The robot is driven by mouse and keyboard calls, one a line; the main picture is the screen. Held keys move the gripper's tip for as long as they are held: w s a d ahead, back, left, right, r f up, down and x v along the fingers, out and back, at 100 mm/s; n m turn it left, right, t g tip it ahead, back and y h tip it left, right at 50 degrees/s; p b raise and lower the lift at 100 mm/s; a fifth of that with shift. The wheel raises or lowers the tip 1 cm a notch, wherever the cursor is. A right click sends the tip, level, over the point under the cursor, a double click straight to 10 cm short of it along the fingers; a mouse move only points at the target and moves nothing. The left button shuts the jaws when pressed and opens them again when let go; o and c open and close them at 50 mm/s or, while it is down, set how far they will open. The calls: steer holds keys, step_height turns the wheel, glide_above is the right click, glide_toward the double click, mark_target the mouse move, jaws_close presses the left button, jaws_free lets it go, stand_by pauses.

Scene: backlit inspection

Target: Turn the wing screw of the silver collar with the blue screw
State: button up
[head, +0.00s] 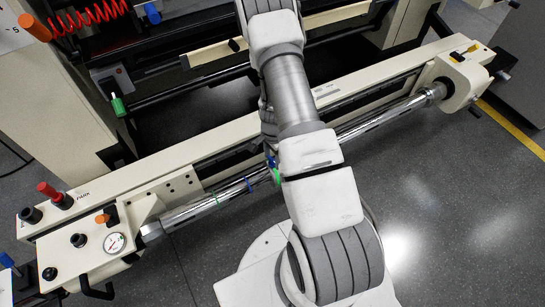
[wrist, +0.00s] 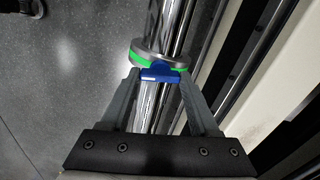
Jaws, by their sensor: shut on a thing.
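The silver collar (wrist: 150,57) sits around a shiny shaft (wrist: 152,105) in the wrist view, with a bright green band on its near side. Its blue wing screw (wrist: 160,78) faces me. My gripper (wrist: 160,74) has one finger on each side of the blue screw and is shut on it. In the head view, a small blue part (head: 271,162) and a green part show beside my arm. My arm hides the gripper and most of the collar there.
The shaft (head: 370,124) runs diagonally along a cream machine beam (head: 225,139) between two end housings. A green ring mark and a blue ring mark (head: 248,185) are on it, left of my arm. A gauge (head: 114,243) and several knobs stand at left. The floor at right is clear.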

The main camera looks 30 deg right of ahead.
mark_target(273, 160)
steer(key=o, duration=1.4)
step_height(273, 160, up, 18)
steer(key=p, duration=0.5)
steer(key=shift+f, duration=0.25)
